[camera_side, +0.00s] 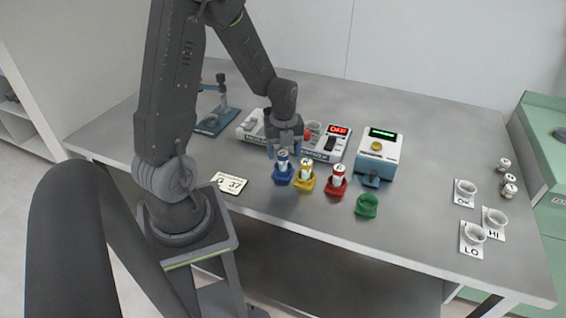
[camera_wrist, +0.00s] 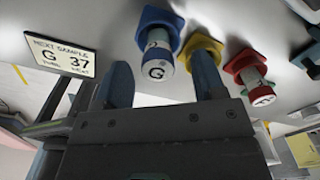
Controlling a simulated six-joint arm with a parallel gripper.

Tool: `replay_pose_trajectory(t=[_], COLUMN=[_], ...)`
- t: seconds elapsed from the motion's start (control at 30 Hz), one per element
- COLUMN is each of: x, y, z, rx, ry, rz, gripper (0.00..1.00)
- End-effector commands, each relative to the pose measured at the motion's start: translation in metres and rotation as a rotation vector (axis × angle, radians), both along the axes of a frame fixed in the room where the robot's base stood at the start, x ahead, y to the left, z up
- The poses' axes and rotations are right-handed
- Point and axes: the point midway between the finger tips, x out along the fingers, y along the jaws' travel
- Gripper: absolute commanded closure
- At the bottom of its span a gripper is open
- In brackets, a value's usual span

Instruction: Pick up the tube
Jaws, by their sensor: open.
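A white tube marked G (camera_wrist: 157,70) stands in a blue holder (camera_wrist: 160,17). In the side view this tube (camera_side: 282,158) is in the blue holder (camera_side: 282,178) at the left of the row. Two more white tubes stand in the yellow holder (camera_side: 304,186) and the red holder (camera_side: 336,189). My gripper (camera_side: 284,150) is open, close above the blue holder. In the wrist view its fingers (camera_wrist: 165,78) are apart, with the G tube showing between them. I cannot tell whether they touch it. The right finger partly hides the yellow holder's tube.
A green holder (camera_side: 366,207) looks empty. A card reading "G 37" (camera_side: 230,183) lies left of the row. Devices with displays, one a blue-white box (camera_side: 378,150), stand behind. Cups on labelled cards (camera_side: 472,240) are at right. The table front between is clear.

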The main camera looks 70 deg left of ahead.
Motion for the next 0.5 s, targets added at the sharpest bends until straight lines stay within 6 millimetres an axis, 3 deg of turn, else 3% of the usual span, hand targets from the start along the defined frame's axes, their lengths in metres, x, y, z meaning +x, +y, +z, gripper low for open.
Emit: replay_pose_trajectory(t=[0.2,0.5], x=[-0.003,-0.002], y=[0.0,0.0], z=[-0.029,-0.033], rx=[-0.001,0.002], ry=[0.002,0.0], rz=[0.001,0.001], gripper=[0.36,0.36])
